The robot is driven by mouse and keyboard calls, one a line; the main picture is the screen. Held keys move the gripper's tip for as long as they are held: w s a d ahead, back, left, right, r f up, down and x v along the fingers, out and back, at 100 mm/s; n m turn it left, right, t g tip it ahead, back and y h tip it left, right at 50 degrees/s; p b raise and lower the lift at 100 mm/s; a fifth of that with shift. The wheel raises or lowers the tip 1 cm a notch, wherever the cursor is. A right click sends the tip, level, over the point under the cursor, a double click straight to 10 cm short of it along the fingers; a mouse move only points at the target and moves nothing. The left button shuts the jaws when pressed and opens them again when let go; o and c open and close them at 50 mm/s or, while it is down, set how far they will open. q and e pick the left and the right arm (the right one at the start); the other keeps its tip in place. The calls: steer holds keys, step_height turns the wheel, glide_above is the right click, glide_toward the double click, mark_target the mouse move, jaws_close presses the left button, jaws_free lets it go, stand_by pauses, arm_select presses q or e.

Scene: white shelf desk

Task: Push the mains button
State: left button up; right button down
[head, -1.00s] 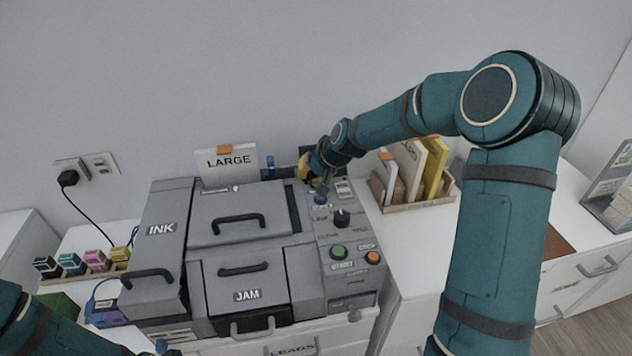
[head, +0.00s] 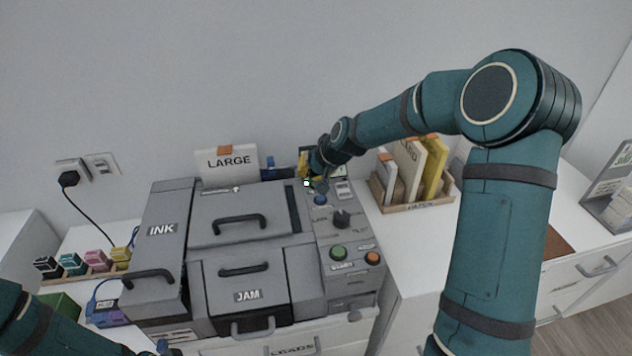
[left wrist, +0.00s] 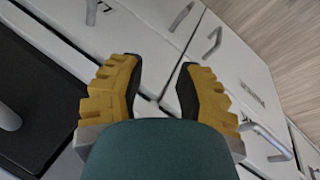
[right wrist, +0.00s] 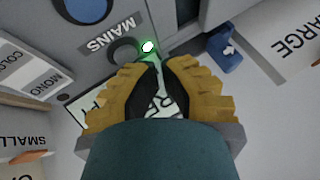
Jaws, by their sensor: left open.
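The grey machine (head: 200,205) stands on the white desk, with a control panel on its right side. In the right wrist view, a MAINS label (right wrist: 110,33) sits beside a dark round button (right wrist: 123,50). A small lamp (right wrist: 148,46) beside that button glows white-green; it also shows in the head view (head: 306,183). My right gripper (right wrist: 156,62) has its tips together, empty, close to the lamp and button. I cannot tell whether it touches the panel. My left gripper (left wrist: 160,68) is open and empty, above white drawer fronts.
A paper holder (head: 415,203) stands to the right. Ink bottles (head: 72,264) and a wall plug (head: 68,179) are at the left.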

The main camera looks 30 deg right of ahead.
step_height(320, 180, up, 6)
steer(key=p, duration=0.4)
stand_by(0.4)
